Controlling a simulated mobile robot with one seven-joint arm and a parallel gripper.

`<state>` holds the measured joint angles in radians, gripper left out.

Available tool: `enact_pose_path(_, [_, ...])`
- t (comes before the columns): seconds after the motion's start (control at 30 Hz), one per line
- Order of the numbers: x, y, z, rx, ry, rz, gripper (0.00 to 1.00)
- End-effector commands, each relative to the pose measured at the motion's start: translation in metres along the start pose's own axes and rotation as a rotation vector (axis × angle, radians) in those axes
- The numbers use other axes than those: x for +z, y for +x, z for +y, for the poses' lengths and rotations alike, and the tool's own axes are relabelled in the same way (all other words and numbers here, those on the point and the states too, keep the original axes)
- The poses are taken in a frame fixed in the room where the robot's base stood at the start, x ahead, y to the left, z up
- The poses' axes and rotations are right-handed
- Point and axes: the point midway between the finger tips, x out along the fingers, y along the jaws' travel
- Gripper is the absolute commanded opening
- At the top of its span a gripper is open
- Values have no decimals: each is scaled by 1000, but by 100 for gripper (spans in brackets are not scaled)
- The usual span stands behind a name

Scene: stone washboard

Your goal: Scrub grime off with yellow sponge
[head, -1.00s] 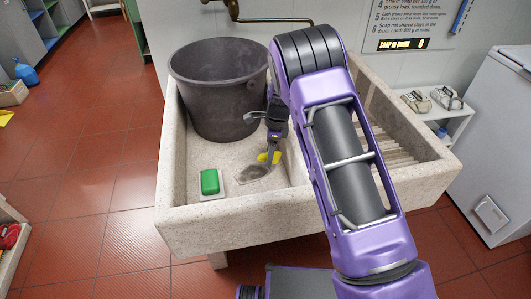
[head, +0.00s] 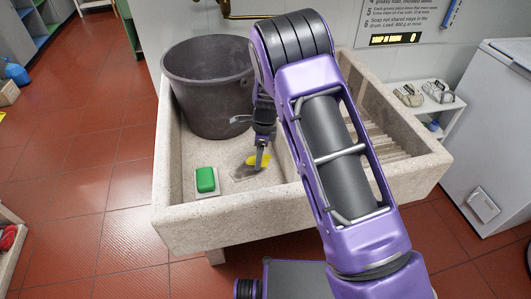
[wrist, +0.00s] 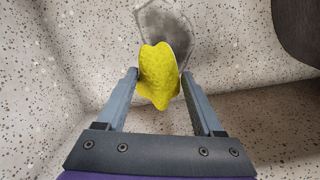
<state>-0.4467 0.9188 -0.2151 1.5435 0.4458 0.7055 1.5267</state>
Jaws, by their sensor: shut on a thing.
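The yellow sponge (wrist: 158,76) is between the two fingers of my gripper (wrist: 158,80) in the wrist view. My gripper is shut on it. In the head view, the sponge (head: 258,160) shows beside my gripper (head: 259,165), low over the stone basin's floor (head: 222,160). A grey grime patch (wrist: 165,25) lies on the speckled stone just past the sponge, partly covered by it. The grime (head: 245,172) also shows at the sponge's left in the head view. I cannot tell whether the sponge touches the stone.
A dark bucket (head: 208,90) stands in the basin behind my gripper. A green block (head: 205,180) on a pale tile lies left of the grime. The basin's raised front wall (head: 230,222) and ribbed washboard (head: 375,135) bound the work area.

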Motion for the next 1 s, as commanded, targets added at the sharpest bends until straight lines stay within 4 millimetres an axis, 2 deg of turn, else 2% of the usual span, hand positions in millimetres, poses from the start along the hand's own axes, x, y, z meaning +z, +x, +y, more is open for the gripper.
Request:
enact_pose_path(0.23, [9,0,2,0,0,0,24])
enact_pose_path(0.53, [33,2,9,0,0,0,24])
enact_pose_path(0.77, [40,2,11,0,-1,0,24])
enact_pose_path(1.0, [59,3,16,0,-3,0,24])
